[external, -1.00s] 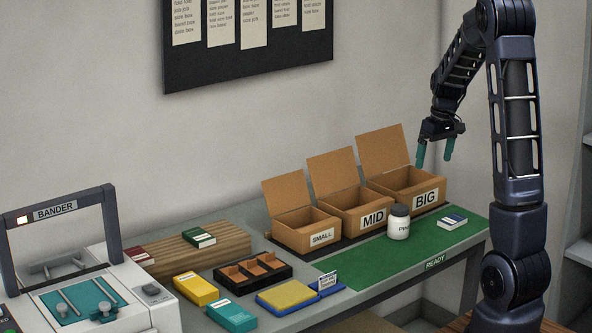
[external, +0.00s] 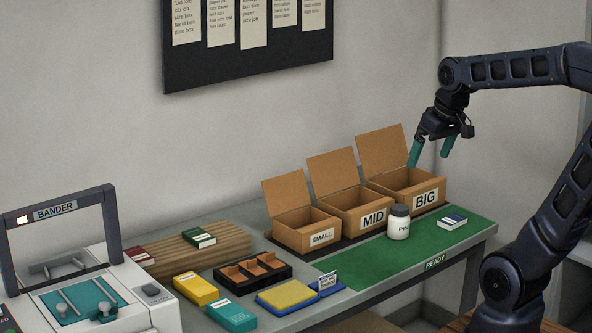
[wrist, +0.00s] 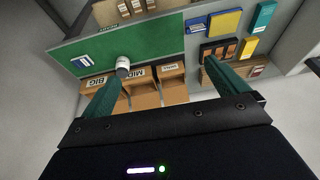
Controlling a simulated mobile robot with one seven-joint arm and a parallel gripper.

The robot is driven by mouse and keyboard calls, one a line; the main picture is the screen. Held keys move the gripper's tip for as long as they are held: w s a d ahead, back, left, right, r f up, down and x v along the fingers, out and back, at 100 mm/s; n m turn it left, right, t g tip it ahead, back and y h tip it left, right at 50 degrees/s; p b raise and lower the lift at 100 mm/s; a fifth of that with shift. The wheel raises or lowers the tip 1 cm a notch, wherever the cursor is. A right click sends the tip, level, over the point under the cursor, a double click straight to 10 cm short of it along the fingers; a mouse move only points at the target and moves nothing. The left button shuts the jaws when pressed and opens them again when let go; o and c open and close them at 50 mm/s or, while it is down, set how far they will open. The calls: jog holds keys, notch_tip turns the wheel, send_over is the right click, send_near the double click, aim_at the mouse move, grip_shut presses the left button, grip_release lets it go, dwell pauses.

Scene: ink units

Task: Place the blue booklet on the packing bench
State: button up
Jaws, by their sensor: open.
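A blue booklet (external: 452,222) with a white label lies flat on the green mat (external: 375,262) near the right end of the grey bench (external: 488,232). It also shows in the wrist view (wrist: 82,62) at the upper left, apart from the fingers. My gripper (external: 430,152) has two teal fingers spread apart with nothing between them. It hangs in the air above the box marked BIG, higher than the booklet. In the wrist view my gripper (wrist: 165,85) frames the boxes from above.
Open boxes marked BIG (external: 405,186), MID (external: 355,210) and SMALL (external: 306,230) stand along the back. A white jar (external: 398,224) stands on the mat left of the booklet. A divided black tray (external: 252,272), yellow pack (external: 195,289), teal pack (external: 231,315) and bander (external: 95,285) are further left.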

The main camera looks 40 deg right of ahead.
jog(key=s+a, duration=0.3)
jog(key=s, duration=0.3)
jog(key=shift+s+a+f+t, duration=0.25)
jog(key=shift+s+a+t, duration=0.05)
jog(key=shift+s+t, duration=0.1)
